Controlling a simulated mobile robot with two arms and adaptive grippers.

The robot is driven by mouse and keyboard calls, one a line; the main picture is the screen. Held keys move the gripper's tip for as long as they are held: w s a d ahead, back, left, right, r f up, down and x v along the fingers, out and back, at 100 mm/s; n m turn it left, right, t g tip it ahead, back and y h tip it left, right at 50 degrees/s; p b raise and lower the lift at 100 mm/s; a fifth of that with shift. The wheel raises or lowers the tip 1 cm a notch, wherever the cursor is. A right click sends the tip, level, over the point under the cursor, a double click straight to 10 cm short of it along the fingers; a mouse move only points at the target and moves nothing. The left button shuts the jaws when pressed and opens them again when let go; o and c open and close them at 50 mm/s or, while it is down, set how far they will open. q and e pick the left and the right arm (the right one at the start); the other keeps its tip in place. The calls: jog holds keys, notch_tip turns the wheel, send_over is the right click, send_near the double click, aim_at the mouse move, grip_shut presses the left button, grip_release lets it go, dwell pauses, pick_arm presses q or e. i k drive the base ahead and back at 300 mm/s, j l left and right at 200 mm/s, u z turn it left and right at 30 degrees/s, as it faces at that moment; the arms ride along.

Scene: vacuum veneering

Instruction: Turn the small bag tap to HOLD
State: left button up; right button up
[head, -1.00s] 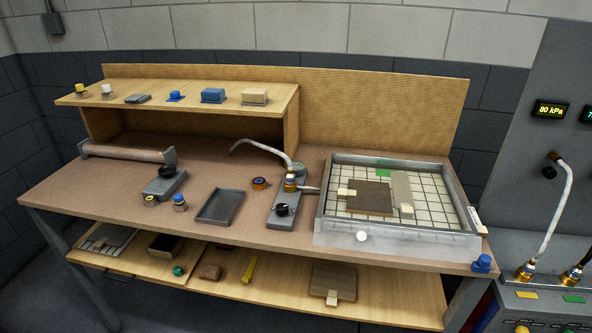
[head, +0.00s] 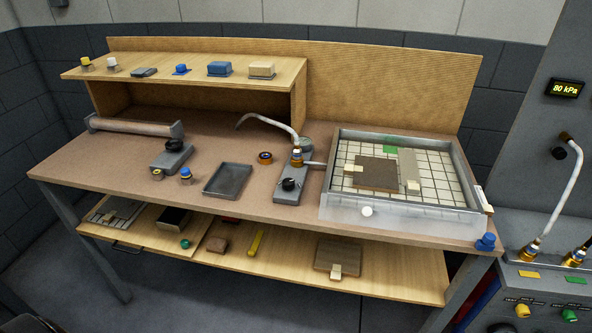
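I cannot read a label that marks the small bag tap. A grey block with a black knob (head: 289,184) stands on the bench left of the gridded tray. A hose fitting with blue and brass parts (head: 297,156) sits at its far end, with a bent grey hose. A second grey block with a black knob (head: 173,146) stands further left. At the right, a grey panel carries a yellow knob (head: 522,310) and a green knob (head: 569,315) under coloured labels; the lettering is too small to read. Neither of my grippers is in view.
The gridded tray (head: 330,185) holds a brown board (head: 376,173) with pale blocks. A dark shallow tray (head: 228,181) and a roller (head: 135,126) lie on the bench (head: 90,165). Upper and lower shelves hold small items. A display (head: 565,88) reads 80 kPa. Floor in front is clear.

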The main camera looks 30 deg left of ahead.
aim_at(287, 184)
jog(key=i+j, duration=0.15)
jog(key=j, duration=0.25)
jog(key=i+j, duration=0.1)
jog(key=j, duration=0.25)
jog(key=i+j+z, duration=0.1)
jog(key=j, duration=0.3)
